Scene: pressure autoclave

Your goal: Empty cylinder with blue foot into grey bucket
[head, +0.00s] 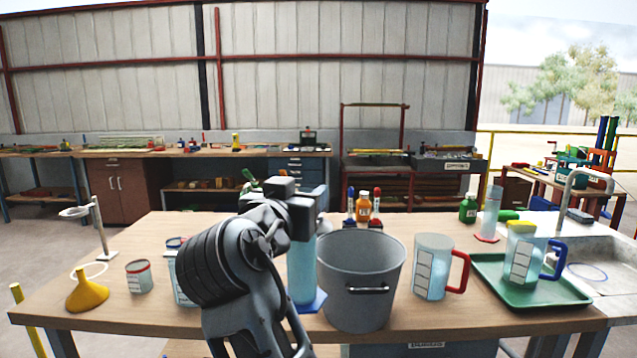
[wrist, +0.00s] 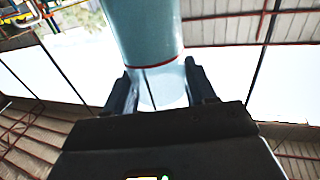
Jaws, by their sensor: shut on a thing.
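The clear cylinder (head: 302,268) with pale blue contents stands upright on its blue foot (head: 314,302), just left of the grey bucket (head: 350,290). My gripper (head: 303,212) is at the cylinder's upper part, and my arm hides some of its left side. In the wrist view my gripper (wrist: 160,90) is shut on the cylinder (wrist: 143,30), one finger on each side, with a thin red line around the cylinder near the fingers. I cannot tell whether the foot touches the table. The bucket is open-topped with a front handle; its bottom is hidden.
Right of the bucket stand a red-handled jug (head: 433,268) and a green tray (head: 490,292) holding a blue-handled jug (head: 522,262). A red-footed cylinder (head: 490,215) and small bottles (head: 364,205) stand behind. A yellow funnel (head: 87,292) and a tin (head: 139,277) are at left.

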